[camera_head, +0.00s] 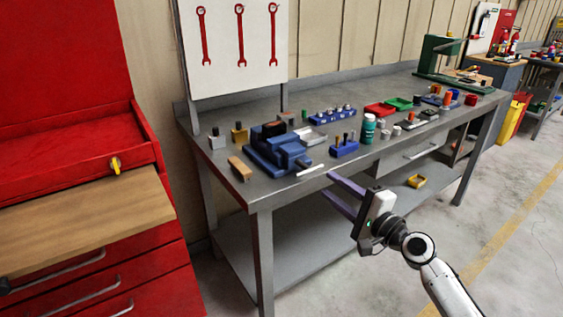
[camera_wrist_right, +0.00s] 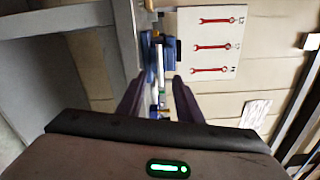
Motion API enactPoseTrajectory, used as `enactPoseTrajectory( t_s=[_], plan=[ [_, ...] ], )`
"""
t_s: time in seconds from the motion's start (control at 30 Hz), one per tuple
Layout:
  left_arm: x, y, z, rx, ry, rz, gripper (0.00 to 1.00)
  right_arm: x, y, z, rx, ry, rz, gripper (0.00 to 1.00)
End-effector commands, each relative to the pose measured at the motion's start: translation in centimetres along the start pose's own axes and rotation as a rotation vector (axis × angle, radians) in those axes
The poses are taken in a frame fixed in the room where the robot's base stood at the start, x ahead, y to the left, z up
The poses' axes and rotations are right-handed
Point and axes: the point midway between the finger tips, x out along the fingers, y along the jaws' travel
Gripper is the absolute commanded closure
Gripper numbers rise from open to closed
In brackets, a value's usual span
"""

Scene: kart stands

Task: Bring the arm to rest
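My right gripper (camera_head: 345,193) is in front of the workbench's front edge in the head view, with its fingers pointing toward the bench. In the right wrist view its two dark fingers (camera_wrist_right: 157,95) stand apart with nothing held between them. The right arm comes in from the lower right of the head view. My left gripper does not show in either view.
The grey workbench (camera_head: 226,178) carries a blue vise (camera_head: 275,150), a blue tray (camera_head: 332,116), a teal bottle (camera_head: 369,129) and several small parts. A red tool cabinet (camera_head: 140,265) with a wooden top stands at left. The floor (camera_head: 510,200) at right is clear.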

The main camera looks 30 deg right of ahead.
Motion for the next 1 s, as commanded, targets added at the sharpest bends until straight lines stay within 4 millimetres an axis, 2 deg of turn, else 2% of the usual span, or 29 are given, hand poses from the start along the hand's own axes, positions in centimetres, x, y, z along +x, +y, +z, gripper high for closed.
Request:
enactPoseTrajectory(
  t_s=[0.17,0.27,0.37,0.47,0.5,0.6,0.7,0.83,0.9,1.0],
  plan=[
    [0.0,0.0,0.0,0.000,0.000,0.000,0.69,0.0,0.2,0.1,-0.005,0.000,0.004,0.68],
    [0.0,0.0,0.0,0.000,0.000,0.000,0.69,-0.3,2.0,0.7,-0.058,-0.005,0.041,0.68],
    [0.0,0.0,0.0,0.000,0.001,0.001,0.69,-1.4,6.5,2.4,-0.197,-0.022,0.131,0.68],
    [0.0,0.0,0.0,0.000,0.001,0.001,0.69,-3.6,12.8,4.9,-0.418,-0.070,0.259,0.68],
    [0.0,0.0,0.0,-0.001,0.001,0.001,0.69,-4.9,15.5,6.0,-0.518,-0.100,0.311,0.68],
    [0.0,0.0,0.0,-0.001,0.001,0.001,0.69,-8.5,21.6,9.1,-0.774,-0.197,0.428,0.68],
    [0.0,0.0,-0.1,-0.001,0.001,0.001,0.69,-12.9,26.9,12.4,-1.030,-0.323,0.521,0.68],
    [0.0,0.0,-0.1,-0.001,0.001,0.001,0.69,-18.3,31.6,16.2,-1.330,-0.499,0.585,0.68],
    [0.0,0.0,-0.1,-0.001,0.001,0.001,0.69,-20.6,33.1,17.9,-1.455,-0.579,0.597,0.68],
    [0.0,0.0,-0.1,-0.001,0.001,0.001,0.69,-22.8,34.4,19.5,-1.582,-0.660,0.600,0.68]
  ],
)
